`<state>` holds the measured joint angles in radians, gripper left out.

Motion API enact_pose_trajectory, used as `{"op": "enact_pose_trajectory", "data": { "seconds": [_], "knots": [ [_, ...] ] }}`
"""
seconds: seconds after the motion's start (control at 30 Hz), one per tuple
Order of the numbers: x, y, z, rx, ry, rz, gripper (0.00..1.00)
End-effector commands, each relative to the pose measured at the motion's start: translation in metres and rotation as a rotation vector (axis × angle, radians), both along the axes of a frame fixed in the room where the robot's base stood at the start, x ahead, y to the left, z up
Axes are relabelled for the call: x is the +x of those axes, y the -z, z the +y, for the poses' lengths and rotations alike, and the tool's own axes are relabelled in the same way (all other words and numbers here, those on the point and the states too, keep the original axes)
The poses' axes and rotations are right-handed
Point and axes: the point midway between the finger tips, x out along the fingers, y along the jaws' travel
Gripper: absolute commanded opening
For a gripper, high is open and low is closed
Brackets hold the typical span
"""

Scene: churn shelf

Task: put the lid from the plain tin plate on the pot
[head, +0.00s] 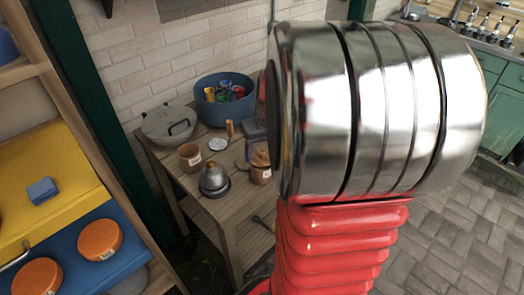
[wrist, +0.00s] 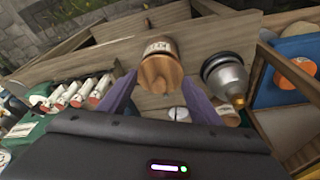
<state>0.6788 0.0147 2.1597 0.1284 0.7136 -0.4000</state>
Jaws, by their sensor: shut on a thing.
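My gripper (wrist: 160,95) has its purple fingers on both sides of a brown lid (wrist: 161,76) and is shut on it. The lid is at the mouth of a brown pot with a white label (wrist: 158,47); whether it rests fully on the rim, I cannot tell. In the head view the lid (head: 260,157) shows over the labelled pot (head: 261,176), and my arm hides much of the gripper. A pale round plate (head: 217,144), seemingly the plain tin plate, lies behind and left on the wooden table, with no lid seen on it.
A grey bell-shaped thing (head: 214,178) and another labelled brown pot (head: 190,157) stand close by on the left. A blue tub (head: 220,105) of coloured items and a grey lidded pan (head: 167,121) stand at the back. Yellow and blue shelves (head: 50,180) are at left.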

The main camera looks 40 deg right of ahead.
Motion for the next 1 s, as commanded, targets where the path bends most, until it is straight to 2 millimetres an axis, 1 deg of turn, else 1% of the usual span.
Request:
{"op": "enact_pose_trajectory", "data": {
  "seconds": [0.63,0.67,0.93,1.0],
  "knots": [
    [0.0,0.012,0.0,0.0,-0.001,0.0,0.36],
    [0.0,0.012,0.0,0.0,-0.001,0.0,0.59],
    [0.0,0.011,0.0,0.0,-0.001,0.0,0.78],
    [0.0,0.011,0.0,0.0,-0.001,0.0,0.8]
  ]
}}
